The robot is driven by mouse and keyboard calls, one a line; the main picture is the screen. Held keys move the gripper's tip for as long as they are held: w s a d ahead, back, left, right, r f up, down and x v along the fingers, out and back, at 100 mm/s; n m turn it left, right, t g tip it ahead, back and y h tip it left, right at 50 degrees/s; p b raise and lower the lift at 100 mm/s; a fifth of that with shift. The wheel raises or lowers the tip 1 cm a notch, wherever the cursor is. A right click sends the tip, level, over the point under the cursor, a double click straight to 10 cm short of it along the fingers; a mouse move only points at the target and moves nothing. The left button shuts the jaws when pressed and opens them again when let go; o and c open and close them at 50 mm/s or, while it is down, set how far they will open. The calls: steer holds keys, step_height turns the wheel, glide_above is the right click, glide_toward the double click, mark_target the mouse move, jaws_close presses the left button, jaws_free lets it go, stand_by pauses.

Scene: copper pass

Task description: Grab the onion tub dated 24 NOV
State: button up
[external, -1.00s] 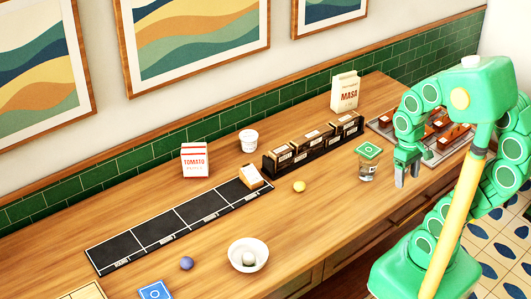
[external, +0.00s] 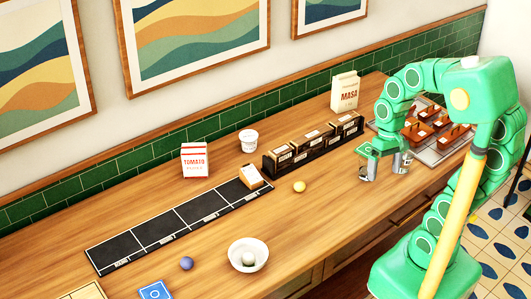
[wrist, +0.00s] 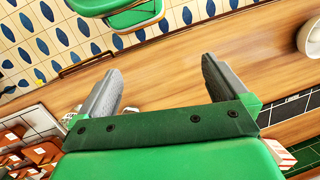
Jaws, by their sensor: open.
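No date or onion label can be read in these views, so I cannot tell which container is the 24 NOV onion tub. A black rack (external: 318,155) in the external view holds several dark tubs with pale labels. A small white tub (external: 248,141) stands behind it, to the left.
A tray of brown blocks (external: 438,140) lies at the right. A MASA bag (external: 345,92) and TOMATO carton (external: 195,161) stand near the wall. A white bowl (external: 248,254), a yellow ball (external: 299,186) and a black strip (external: 160,228) lie in front.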

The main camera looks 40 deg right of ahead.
steer(key=w+a+m+y, duration=0.2)
steer(key=w+a, duration=0.2)
steer(key=w, duration=0.4)
steer(key=w+a+m+y, duration=0.2)
steer(key=w+a, duration=0.2)
steer(key=w, duration=0.3)
steer(key=m+t+y, duration=0.3)
steer(key=m+y, duration=0.3)
steer(key=m, duration=0.4)
glide_toward(250, 134)
steer(key=s+a+r, duration=0.4)
steer(key=s+a, duration=0.4)
steer(key=s, duration=0.3)
steer(key=w+d+f+m+t, duration=0.1)
steer(key=w+f, duration=0.1)
steer(key=w, duration=0.1)
steer(key=w+d+f+m+t, duration=0.1)
steer(key=w+d+f+m, duration=0.1)
steer(key=w, duration=0.1)
steer(key=w+d+f+m+t+y, duration=0.1)
steer(key=w+d+f, duration=0.1)
steer(key=w, duration=0.1)
steer(key=shift+w+f+m, duration=0.1)
steer(key=shift+w+m, duration=0.3)
steer(key=shift+f+x, duration=0.1)
steer(key=shift+x, duration=1.85)
steer(key=shift+f+x, duration=0.15)
steer(key=shift+x, duration=1.8)
steer(key=shift+d, duration=0.1)
steer(key=c, duration=1.1)
